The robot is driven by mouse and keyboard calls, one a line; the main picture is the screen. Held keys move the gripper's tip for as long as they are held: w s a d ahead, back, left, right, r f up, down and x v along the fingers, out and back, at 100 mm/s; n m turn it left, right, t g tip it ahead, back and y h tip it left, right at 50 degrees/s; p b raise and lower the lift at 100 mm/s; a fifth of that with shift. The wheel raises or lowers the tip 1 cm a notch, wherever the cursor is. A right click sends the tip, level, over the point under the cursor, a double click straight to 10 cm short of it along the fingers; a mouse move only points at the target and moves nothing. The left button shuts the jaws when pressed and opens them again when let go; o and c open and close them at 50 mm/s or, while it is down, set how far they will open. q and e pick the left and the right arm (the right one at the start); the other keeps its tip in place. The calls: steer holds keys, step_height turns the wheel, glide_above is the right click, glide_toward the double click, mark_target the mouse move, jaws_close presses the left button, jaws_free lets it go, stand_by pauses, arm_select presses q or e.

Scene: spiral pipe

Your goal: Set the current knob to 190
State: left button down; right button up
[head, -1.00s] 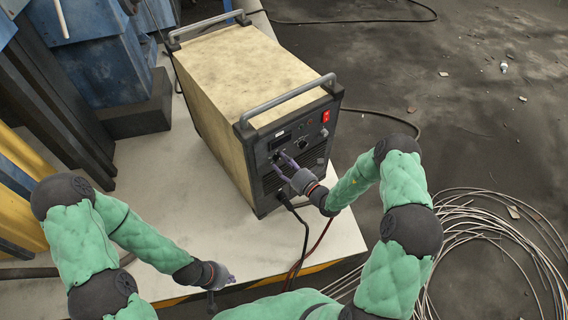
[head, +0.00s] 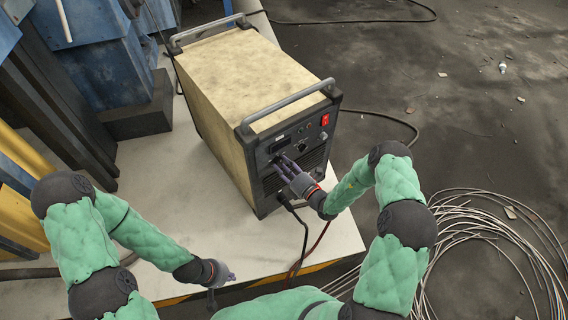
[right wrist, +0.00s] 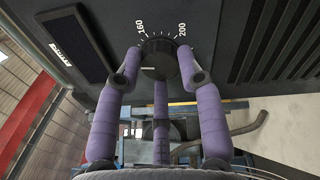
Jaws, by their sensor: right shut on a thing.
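The welding machine (head: 232,85) is a beige box with a black front panel, standing on a pale table. In the right wrist view the black current knob (right wrist: 159,62) sits on the panel below a white dial scale with 160 at the left and 200 at the right. My right gripper (head: 281,160) is at the panel, its purple fingers shut on the knob from both sides, as the right wrist view also shows (right wrist: 158,70). The knob's pointer mark cannot be made out. My left gripper (head: 226,284) is low over the table's front edge, away from the machine; its opening is unclear.
A dark display (right wrist: 72,46) lies left of the knob. A red switch (head: 325,120) and another knob (head: 302,146) are on the panel. Cables (head: 304,235) hang from the front. Coiled wires (head: 490,235) lie on the floor at right.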

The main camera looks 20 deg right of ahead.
steer(key=m+p, duration=0.2)
steer(key=m, duration=0.3)
steer(key=shift+s+a+t, duration=0.1)
steer(key=shift+a+t, duration=0.05)
steer(key=shift+t, duration=0.15)
steer(key=m+p, duration=0.1)
steer(key=m, duration=0.5)
steer(key=shift+f+h+p, duration=0.1)
steer(key=shift+h+p, duration=0.2)
steer(key=shift+p, duration=0.05)
steer(key=m+h+p, duration=0.1)
steer(key=m, duration=0.5)
steer(key=shift+a+t, duration=0.1)
steer(key=shift+t, duration=0.3)
steer(key=m+h+p, duration=0.1)
steer(key=m, duration=0.5)
steer(key=shift+p, duration=0.35)
steer(key=shift+m, duration=0.3)
steer(key=o, duration=1.1)
steer(key=shift+o, duration=0.2)
steer(key=v, duration=1.2)
